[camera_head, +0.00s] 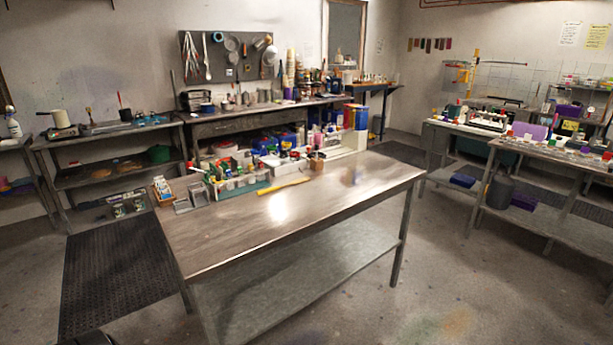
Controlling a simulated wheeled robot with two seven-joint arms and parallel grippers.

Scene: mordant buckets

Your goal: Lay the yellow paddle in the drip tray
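A thin yellow paddle (284,187) lies flat on the steel table (330,200), near its back edge. Its left end is close to a green tray (248,192) crowded with bottles and small items. A small grey metal holder or tray (191,203) stands at the table's back left. I cannot tell for certain which of these, if any, is the drip tray. Neither of my grippers is in view.
The front and right of the tabletop are bare. A black floor mat (115,265) lies left of the table. Cluttered benches line the back wall and right side.

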